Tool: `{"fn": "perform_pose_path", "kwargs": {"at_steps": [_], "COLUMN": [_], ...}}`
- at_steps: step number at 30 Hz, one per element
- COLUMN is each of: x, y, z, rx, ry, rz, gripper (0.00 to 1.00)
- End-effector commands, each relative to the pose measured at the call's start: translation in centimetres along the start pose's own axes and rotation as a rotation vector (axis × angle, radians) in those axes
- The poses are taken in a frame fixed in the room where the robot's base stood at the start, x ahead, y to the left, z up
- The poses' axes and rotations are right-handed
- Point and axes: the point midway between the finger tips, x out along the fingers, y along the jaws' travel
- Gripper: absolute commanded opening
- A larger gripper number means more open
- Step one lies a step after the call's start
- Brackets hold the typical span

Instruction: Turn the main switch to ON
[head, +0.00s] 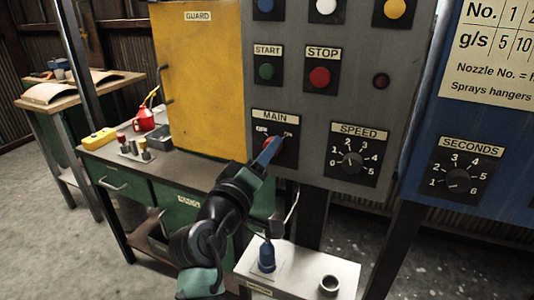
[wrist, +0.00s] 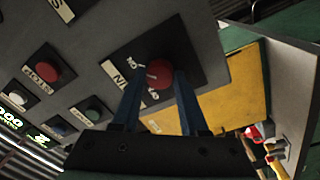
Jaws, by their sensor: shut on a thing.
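The main switch is a red knob (wrist: 154,72) on a black plate marked MAIN, with OFF at the left and ON at the right. In the head view the MAIN plate (head: 288,158) is on the lower left of the grey control panel, and my gripper covers most of the knob. My gripper (head: 270,148) reaches up to it from below. In the wrist view its two blue fingers stand on either side of the knob, shut on it. I cannot tell clearly which way the knob points.
The SPEED dial (head: 353,163) sits just right of the switch. START (head: 266,71) and STOP (head: 320,77) buttons are above. A yellow guard (head: 200,85) stands at the left. Below is a white shelf (head: 300,268) with a blue nozzle-like part (head: 267,257) and a ring (head: 329,284).

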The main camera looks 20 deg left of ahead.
Motion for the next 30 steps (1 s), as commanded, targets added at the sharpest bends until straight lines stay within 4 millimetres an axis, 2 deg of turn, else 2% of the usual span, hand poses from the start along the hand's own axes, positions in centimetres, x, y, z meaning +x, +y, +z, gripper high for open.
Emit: {"fn": "perform_pose_path", "kwargs": {"at_steps": [1,2,6,15,19,23,30], "x": [0.0,0.0,0.0,-0.1,-0.8,-2.8,-8.1], "y": [-0.1,-0.1,0.0,0.0,-0.1,-0.1,-0.1], "z": [0.0,0.0,0.0,0.0,0.0,0.0,0.0], "rx": [0.002,0.002,0.001,0.000,-0.001,-0.001,0.000], "ry": [0.000,0.000,0.000,0.000,0.001,0.001,0.002], "rz": [-0.001,-0.001,-0.001,0.000,-0.001,-0.001,-0.003], "gripper": [0.00,0.47,0.72,0.73,0.73,0.73,0.73]}}
